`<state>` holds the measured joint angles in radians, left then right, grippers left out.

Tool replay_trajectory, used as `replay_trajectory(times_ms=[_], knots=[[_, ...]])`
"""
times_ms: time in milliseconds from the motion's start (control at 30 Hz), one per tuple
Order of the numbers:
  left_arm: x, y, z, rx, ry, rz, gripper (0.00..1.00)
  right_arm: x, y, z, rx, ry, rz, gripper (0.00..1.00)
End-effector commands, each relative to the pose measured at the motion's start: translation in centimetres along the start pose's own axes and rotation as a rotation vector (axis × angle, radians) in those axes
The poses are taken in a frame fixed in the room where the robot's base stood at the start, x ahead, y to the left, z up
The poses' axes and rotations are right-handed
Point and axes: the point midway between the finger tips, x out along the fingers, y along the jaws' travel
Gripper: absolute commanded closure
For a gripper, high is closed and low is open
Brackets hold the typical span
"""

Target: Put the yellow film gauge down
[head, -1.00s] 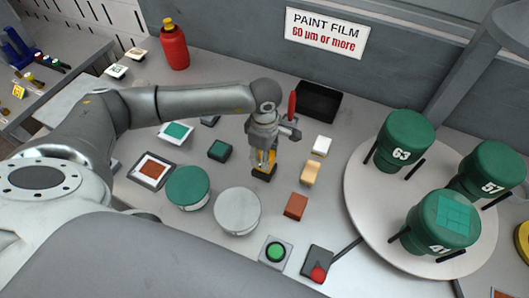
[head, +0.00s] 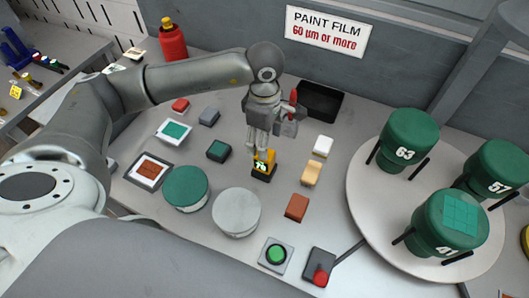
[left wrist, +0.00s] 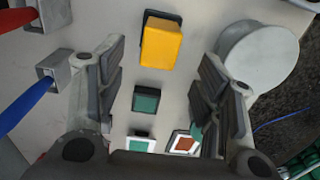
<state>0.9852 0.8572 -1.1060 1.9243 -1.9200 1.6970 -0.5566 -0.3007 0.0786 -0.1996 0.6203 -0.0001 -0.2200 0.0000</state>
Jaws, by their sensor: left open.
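The yellow film gauge (head: 264,158) stands on a small black base (head: 262,174) at the middle of the table, with a small lit display facing the head view. In the left wrist view the yellow gauge (left wrist: 162,43) is at top centre, with a black edge behind it. My left gripper (head: 258,146) is above the gauge, pointing down. In the left wrist view my left gripper (left wrist: 162,72) is open, fingers wide apart, with clear gaps to the gauge. My right gripper is not in view.
A green disc (head: 186,187) and grey disc (head: 237,211) lie in front. White, tan and brown blocks (head: 297,207) lie right of the gauge. A black tray (head: 320,101) with a red-handled tool nearby is behind. A turntable (head: 367,222) carries green cylinders (head: 404,140).

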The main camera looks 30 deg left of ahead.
Motion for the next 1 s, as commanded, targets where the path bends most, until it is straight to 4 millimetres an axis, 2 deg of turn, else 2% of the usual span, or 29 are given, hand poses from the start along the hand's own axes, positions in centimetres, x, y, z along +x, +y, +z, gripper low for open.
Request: replay_trajectory(times_ms=[33,200,333,1000], knots=[[-0.8,0.1,0.0,0.001,-0.001,0.006,0.39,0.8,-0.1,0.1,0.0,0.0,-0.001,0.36],[-3.7,0.1,0.0,0.0,-0.001,0.003,0.39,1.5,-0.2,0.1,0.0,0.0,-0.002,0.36],[-4.8,0.0,0.0,0.0,-0.001,0.001,0.39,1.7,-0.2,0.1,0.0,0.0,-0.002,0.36],[-5.2,0.0,0.0,0.001,0.0,-0.001,0.39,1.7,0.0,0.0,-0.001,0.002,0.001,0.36]])
